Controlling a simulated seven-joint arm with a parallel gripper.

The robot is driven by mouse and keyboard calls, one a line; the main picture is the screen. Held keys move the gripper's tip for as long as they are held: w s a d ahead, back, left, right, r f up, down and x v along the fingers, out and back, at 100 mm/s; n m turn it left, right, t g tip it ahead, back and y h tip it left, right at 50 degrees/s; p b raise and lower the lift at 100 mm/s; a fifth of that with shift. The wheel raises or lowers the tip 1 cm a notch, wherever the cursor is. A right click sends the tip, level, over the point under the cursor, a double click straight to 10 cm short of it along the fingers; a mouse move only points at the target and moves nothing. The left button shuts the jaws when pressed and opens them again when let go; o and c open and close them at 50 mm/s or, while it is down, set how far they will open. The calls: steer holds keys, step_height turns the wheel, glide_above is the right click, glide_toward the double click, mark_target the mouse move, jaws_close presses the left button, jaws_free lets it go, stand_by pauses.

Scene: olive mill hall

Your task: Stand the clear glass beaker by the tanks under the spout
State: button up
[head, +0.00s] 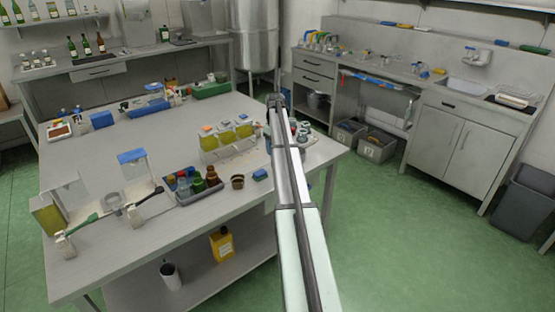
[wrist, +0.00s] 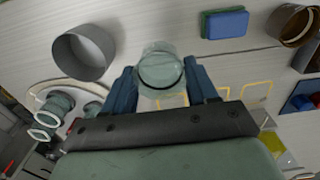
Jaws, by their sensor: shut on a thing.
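In the wrist view the clear glass beaker (wrist: 161,66) is between the two blue fingers of my gripper (wrist: 162,84), which is shut on it. Its round rim shows toward the camera, and pale table surface shows around it. In the head view my arm hides the gripper, and I cannot make out the beaker there. Three tanks of yellow liquid (head: 227,134) stand in a row on the table (head: 165,145), left of my arm. Thin yellow outlines (wrist: 257,94) show beside the gripper in the wrist view; I cannot tell what they are. I cannot make out the spout clearly.
A grey open cylinder (wrist: 84,53) and green-topped jars (wrist: 47,113) are left of the gripper in the wrist view. A blue block (head: 260,174) and brown cup (head: 237,182) lie near the table's front edge. A tray of bottles (head: 198,194) stands left of them.

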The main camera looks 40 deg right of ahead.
steer(key=w, duration=1.1)
steer(key=shift+w+a+r+m, duration=0.15)
steer(key=shift+w+m, duration=0.05)
steer(key=shift+m, duration=0.1)
steer(key=shift+f, duration=2.75)
steer(key=shift+w+f, duration=0.2)
steer(key=shift+f, duration=0.1)
steer(key=shift+w, duration=1.3)
steer(key=shift+w+f, duration=0.1)
